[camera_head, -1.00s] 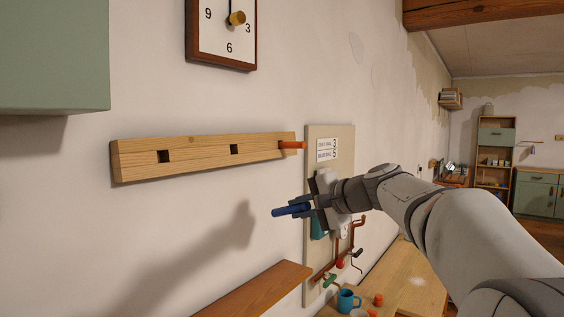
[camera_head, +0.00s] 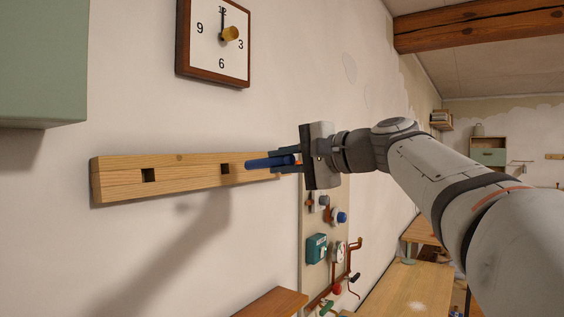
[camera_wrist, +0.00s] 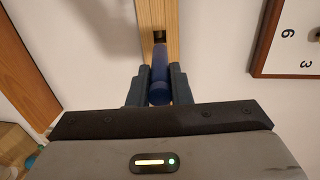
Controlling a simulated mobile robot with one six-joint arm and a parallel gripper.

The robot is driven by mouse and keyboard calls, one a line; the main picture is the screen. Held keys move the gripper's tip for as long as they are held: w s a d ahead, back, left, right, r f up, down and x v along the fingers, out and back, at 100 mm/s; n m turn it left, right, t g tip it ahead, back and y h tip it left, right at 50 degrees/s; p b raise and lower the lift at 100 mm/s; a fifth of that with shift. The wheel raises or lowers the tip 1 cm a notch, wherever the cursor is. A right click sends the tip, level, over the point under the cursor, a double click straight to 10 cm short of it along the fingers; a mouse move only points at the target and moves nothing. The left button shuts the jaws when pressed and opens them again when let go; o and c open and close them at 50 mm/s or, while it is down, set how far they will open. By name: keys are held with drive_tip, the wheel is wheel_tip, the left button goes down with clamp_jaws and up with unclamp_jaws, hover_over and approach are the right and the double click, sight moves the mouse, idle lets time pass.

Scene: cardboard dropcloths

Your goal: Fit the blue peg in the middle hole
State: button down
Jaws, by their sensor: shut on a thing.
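The blue peg (camera_head: 264,163) is held lengthwise in my gripper (camera_head: 286,160), its free end pointing left at the wooden rail (camera_head: 190,172). It also shows between the two fingers in the wrist view (camera_wrist: 160,70). The left hole (camera_head: 148,175) is empty. The rail's right end is mostly hidden behind my gripper.
A clock (camera_head: 216,40) hangs above the rail, and a green cabinet (camera_head: 42,60) is at upper left. A panel with valves and knobs (camera_head: 318,250) is below my gripper. A wooden shelf (camera_head: 272,303) is at the bottom. The wall between rail and shelf is bare.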

sight(247, 166)
drive_tip(key=shift+p+x, duration=0.3)
drive_tip(key=shift+x, duration=2.4)
drive_tip(key=shift+x, duration=2.3)
drive_tip(key=c, duration=1.2)
unclamp_jaws()
drive_tip(key=shift+w, duration=0.1)
drive_tip(key=shift+c, duration=0.2)
drive_tip(key=b+v, duration=0.1)
drive_tip(key=v, duration=0.7)
drive_tip(key=shift+a, duration=0.1)
